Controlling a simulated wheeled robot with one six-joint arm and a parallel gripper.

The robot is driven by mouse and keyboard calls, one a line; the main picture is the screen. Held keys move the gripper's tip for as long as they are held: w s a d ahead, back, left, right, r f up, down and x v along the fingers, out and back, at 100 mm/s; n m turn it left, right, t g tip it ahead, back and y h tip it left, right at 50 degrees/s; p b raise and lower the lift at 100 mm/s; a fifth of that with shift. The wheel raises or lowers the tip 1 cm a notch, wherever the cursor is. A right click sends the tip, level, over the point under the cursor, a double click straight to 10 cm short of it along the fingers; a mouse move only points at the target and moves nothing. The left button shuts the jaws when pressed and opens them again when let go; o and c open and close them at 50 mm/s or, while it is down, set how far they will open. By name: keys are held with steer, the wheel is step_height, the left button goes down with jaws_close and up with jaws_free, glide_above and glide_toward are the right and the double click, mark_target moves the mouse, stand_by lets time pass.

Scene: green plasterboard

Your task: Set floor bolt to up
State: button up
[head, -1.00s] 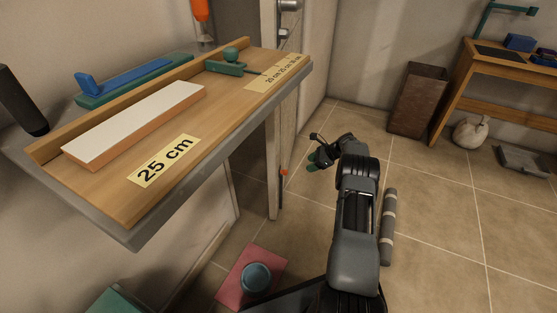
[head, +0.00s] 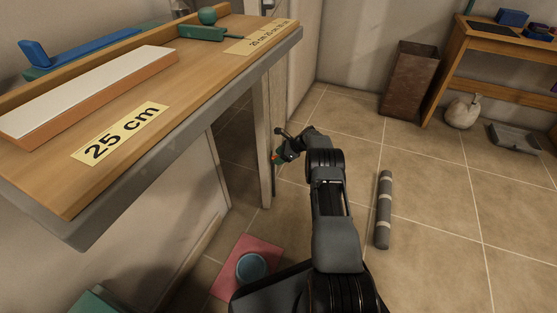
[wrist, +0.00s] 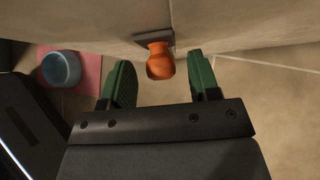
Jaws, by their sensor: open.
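The floor bolt's orange knob (wrist: 160,64) shows in the wrist view, on a dark rod or plate (wrist: 154,39) against the pale door edge. My gripper (wrist: 162,82) is open, with one green finger on each side of the knob's line. The knob sits between and slightly beyond the fingertips, apparently not gripped. In the head view my gripper (head: 281,156) is beside the door's edge (head: 267,150), low down, and a small bit of orange (head: 274,156) shows at it. Most of the bolt is hidden there by the gripper.
A wooden shelf (head: 150,142) with a "25 cm" label juts out at the left, above floor level. A blue bowl (head: 251,267) on a pink mat (head: 228,282) lies on the floor. A grey striped roll (head: 384,210) lies right of my arm.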

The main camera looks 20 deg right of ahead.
steer(key=shift+w+a+f, duration=0.1)
steer(key=shift+a+f, duration=0.15)
jaws_close()
stand_by(0.5)
